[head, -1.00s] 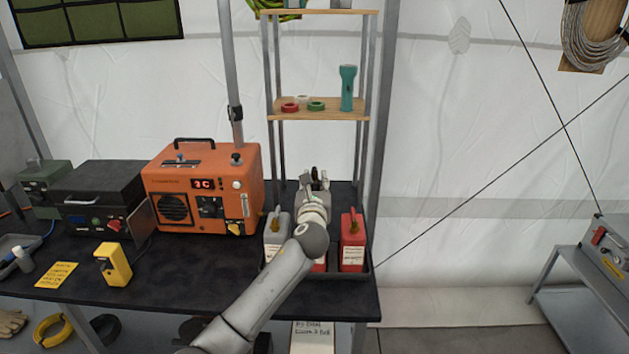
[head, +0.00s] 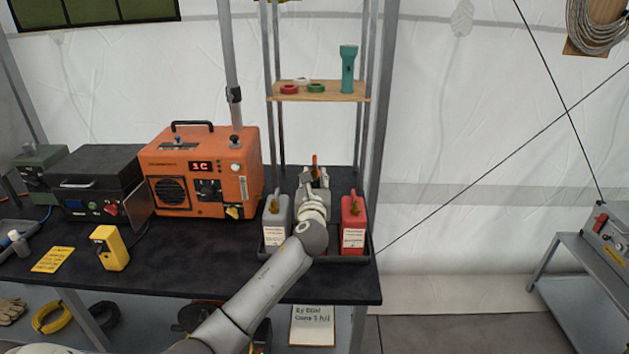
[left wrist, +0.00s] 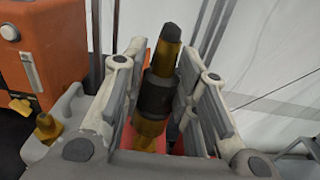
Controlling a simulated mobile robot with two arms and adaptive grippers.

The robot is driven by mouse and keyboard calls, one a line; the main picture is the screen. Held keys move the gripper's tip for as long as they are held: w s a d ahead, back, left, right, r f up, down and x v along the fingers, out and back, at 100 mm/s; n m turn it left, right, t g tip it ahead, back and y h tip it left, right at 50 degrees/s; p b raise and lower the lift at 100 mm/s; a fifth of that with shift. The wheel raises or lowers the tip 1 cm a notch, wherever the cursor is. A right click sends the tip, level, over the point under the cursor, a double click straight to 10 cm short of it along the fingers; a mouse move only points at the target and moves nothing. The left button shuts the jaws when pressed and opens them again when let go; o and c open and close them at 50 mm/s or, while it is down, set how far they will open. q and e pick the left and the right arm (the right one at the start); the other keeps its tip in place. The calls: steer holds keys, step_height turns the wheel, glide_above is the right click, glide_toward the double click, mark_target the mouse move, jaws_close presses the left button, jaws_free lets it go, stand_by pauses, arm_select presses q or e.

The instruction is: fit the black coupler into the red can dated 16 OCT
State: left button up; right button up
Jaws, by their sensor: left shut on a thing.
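My left gripper (head: 314,178) reaches over the can tray, between the grey can and the right red can. It is shut on the black coupler (left wrist: 156,95), with one finger on each side. An amber piece with a dark tip (left wrist: 168,45) rises from the coupler, and more amber shows below it. A red surface (left wrist: 184,149) lies beneath, mostly hidden by my gripper. The right red can (head: 354,222) stands upright in the tray; its label is too small to read. I cannot tell whether the coupler is seated. My right gripper is not in view.
A grey can (head: 277,220) stands left of my arm in the dark tray (head: 366,250). Shelf posts rise behind the tray.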

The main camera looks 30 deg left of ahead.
arm_select(q)
steer(key=shift+r+p, duration=0.1)
steer(key=shift+p, duration=0.25)
stand_by(0.7)
steer(key=shift+p, duration=0.65)
stand_by(0.5)
steer(key=shift+f, duration=0.25)
steer(key=shift+f+b, duration=1.1)
steer(key=shift+f, duration=0.45)
steer(key=o, duration=1.1)
steer(key=shift+c, duration=0.2)
steer(key=shift+s, duration=0.1)
